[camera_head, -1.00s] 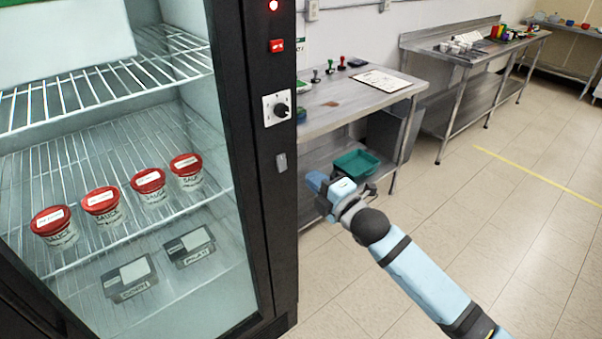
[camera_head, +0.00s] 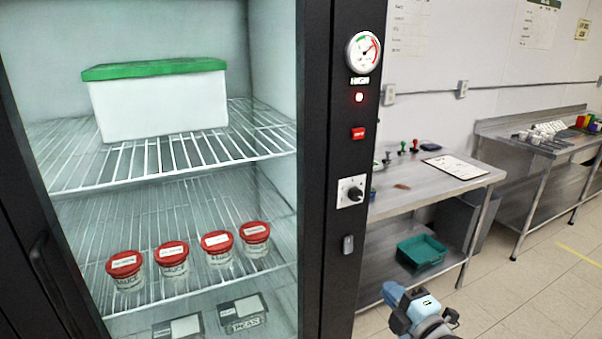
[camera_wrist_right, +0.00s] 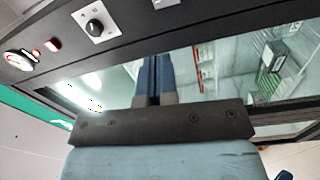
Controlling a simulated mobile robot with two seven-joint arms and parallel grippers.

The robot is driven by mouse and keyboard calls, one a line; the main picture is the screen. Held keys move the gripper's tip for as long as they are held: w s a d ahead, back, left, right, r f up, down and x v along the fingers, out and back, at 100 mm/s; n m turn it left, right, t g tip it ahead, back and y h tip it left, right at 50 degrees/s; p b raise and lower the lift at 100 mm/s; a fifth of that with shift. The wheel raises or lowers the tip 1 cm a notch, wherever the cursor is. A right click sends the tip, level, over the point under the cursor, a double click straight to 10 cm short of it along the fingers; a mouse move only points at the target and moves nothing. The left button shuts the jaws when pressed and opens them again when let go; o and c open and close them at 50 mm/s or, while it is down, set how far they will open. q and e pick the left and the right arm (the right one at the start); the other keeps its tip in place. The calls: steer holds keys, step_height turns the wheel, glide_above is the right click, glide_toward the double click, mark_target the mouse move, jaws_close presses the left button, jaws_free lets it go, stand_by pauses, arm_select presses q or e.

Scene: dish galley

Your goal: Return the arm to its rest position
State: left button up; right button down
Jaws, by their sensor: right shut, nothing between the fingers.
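My right gripper (camera_head: 398,296) shows at the bottom of the head view, right of the fridge's black frame. In the right wrist view its fingers (camera_wrist_right: 154,80) are together with nothing between them. It is apart from the shelves and the table in the head view. My left gripper is in neither current view.
A glass-door fridge (camera_head: 330,120) fills the left, with a dial and knob on its frame. Inside are a white box with a green lid (camera_head: 155,100) and several red-lidded sauce tubs (camera_head: 172,258). A steel table (camera_head: 440,185) has a green bin (camera_head: 421,251) below. Floor is open at right.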

steer(key=s+a+f+m+g+h+p, duration=0.1)
steer(key=s+a+f+m+g+p, duration=0.1)
steer(key=s+f+m, duration=0.6)
steer(key=s+a+f+m+g+h+p, duration=0.1)
steer(key=s+f+m+g+p, duration=0.3)
steer(key=s+f+m, duration=0.5)
steer(key=s+p, duration=0.2)
steer(key=s, duration=0.5)
steer(key=shift+s+a+f+h, duration=0.2)
steer(key=shift+s+a+h, duration=0.05)
steer(key=shift+a+h, duration=0.15)
steer(key=shift+d, duration=0.1)
